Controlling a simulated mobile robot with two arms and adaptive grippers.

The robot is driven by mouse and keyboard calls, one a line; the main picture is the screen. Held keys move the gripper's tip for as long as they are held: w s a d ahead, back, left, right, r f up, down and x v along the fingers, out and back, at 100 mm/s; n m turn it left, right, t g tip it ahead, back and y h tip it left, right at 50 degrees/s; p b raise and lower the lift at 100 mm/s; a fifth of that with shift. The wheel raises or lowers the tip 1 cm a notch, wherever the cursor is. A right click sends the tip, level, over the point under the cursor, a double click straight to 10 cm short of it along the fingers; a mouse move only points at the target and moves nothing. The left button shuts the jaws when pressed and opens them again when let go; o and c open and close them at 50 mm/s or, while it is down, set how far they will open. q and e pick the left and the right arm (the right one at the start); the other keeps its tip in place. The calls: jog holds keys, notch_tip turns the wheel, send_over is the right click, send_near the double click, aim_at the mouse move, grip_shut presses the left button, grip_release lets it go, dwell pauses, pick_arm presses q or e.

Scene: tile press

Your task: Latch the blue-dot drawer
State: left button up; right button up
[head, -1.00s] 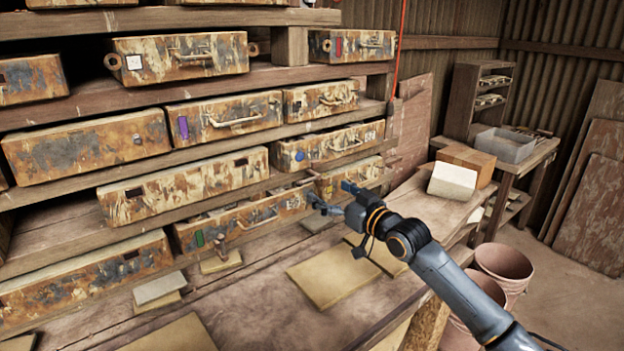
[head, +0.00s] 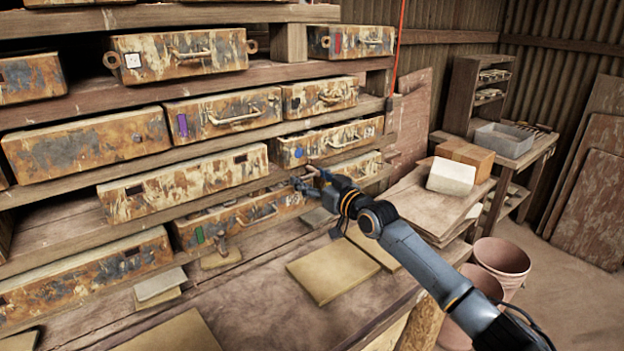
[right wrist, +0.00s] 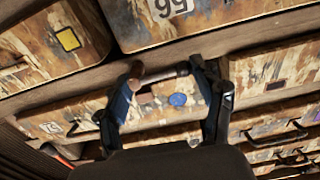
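The blue-dot drawer (head: 320,146) is a rusty, paint-flaked box on the right of a middle shelf, with a blue dot near its left end and a metal handle. Its front looks about level with nearby boxes. My right gripper (head: 308,178) is just below the dot, close to the lower front edge. In the right wrist view, my right gripper (right wrist: 167,70) has its fingers spread, with a short brownish bar (right wrist: 163,75) between the tips. The blue dot (right wrist: 178,99) shows between the fingers. I cannot tell whether the fingers touch the bar. My left gripper is not in view.
Other rusty drawers surround it, including a purple-label one (head: 222,112) above and a green-label one (head: 240,220) below. Tan tiles (head: 333,268) lie on the bench. A cardboard box (head: 465,157) and a pale block (head: 451,176) stand at the right.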

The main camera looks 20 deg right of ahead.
jog(key=shift+d, duration=0.1)
jog(key=c, duration=0.3)
jog(key=shift+c, duration=0.2)
